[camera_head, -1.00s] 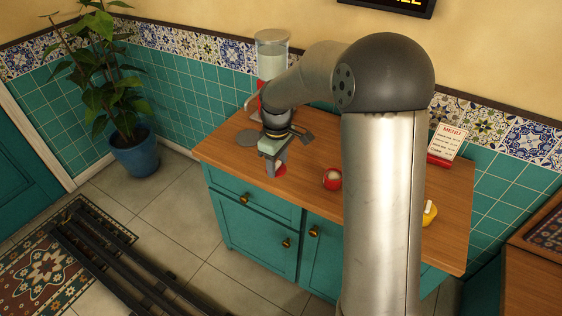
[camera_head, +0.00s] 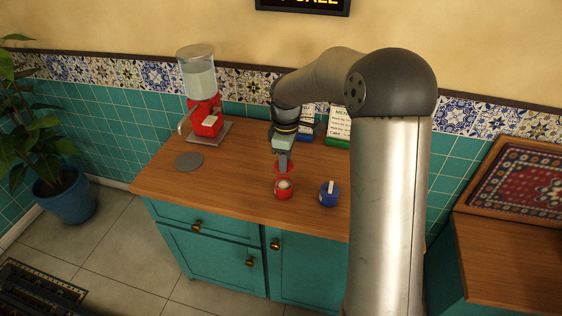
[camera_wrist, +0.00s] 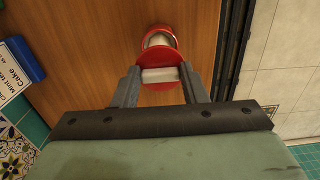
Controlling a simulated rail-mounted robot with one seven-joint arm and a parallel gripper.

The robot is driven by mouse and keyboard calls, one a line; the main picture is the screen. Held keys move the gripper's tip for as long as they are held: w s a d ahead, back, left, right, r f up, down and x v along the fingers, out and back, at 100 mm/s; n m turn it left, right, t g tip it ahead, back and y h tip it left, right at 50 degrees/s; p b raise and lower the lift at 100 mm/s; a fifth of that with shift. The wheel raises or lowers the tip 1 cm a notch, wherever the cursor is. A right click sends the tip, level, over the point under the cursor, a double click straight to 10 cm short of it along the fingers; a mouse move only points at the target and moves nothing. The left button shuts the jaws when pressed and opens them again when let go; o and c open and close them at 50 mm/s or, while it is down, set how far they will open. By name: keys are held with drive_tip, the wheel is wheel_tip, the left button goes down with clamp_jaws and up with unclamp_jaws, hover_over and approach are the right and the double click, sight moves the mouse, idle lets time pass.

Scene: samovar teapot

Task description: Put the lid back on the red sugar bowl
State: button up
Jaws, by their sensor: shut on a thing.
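The red sugar bowl (camera_head: 284,191) stands upright and open on the wooden counter, with pale contents showing. Its rim also shows in the wrist view (camera_wrist: 159,31), partly hidden behind the lid. My gripper (camera_head: 284,163) is shut on the pale handle of the red lid (camera_head: 283,170). In the wrist view my fingertips (camera_wrist: 160,76) pinch that handle from both sides, and the red lid (camera_wrist: 160,58) spreads out beyond them. The lid is held close to the bowl, overlapping its edge in the wrist view; I cannot tell whether they touch.
A blue bowl (camera_head: 329,195) with a white handle stands right of the red one. A red drink dispenser (camera_head: 205,117) and a grey disc (camera_head: 189,162) are at left. Sign cards (camera_head: 339,126) stand behind. The counter (camera_head: 225,184) is clear left of the bowl.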

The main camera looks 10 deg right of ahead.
drive_tip(key=shift+f, duration=0.15)
drive_tip(key=shift+f+b, duration=2.25)
drive_tip(key=shift+f, duration=0.8)
drive_tip(key=shift+r+p, duration=0.25)
drive_tip(key=shift+p, duration=0.1)
drive_tip(key=shift+f, duration=0.2)
drive_tip(key=o, duration=1.6)
drive_tip(key=shift+r+p, duration=2.75)
drive_tip(key=shift+r, duration=0.8)
